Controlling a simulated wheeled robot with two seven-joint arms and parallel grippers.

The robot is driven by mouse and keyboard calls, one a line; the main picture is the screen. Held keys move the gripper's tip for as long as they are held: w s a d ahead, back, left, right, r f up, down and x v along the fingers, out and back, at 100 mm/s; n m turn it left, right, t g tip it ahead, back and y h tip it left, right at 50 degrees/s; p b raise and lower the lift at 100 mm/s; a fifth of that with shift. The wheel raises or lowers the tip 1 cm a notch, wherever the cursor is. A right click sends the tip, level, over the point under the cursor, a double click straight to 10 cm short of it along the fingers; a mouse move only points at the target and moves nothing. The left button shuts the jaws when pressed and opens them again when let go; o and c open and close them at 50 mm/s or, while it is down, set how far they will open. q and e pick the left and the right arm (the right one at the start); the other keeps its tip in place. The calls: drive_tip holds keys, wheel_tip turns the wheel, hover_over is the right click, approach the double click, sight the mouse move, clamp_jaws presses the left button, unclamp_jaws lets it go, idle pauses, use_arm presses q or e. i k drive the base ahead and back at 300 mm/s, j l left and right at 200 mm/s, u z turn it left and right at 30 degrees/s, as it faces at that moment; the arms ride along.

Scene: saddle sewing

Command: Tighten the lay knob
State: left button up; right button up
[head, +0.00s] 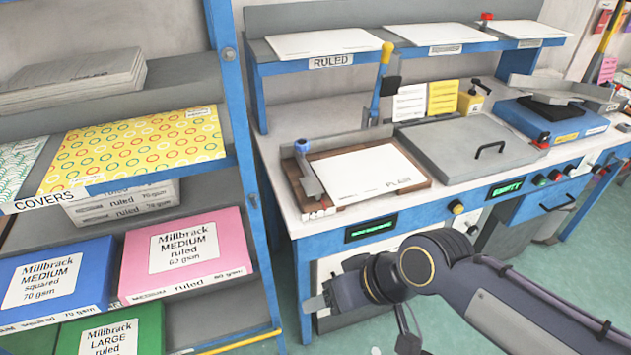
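A blue knob (301,146) stands at the upper left of a wooden-edged tray, on top of a grey guide bar (311,178); I take it as the lay knob. The tray (416,185) holds a white sheet (368,172) marked PLAIN. My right arm comes in from the right, and its gripper (317,302) is low in front of the bench, below and apart from the knob. The fingers are small and seen side-on, so their opening is unclear. My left gripper is out of view.
A lever with a yellow ball (387,48) rises behind the tray. A grey lidded box (470,150) is to its right. A blue shelf rack (236,110) with paper packs stands at left. Green displays (371,229) and buttons line the bench front.

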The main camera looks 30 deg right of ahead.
sight(302, 145)
drive_tip(key=i+l+z, duration=0.45)
drive_tip(key=i+l, duration=0.3)
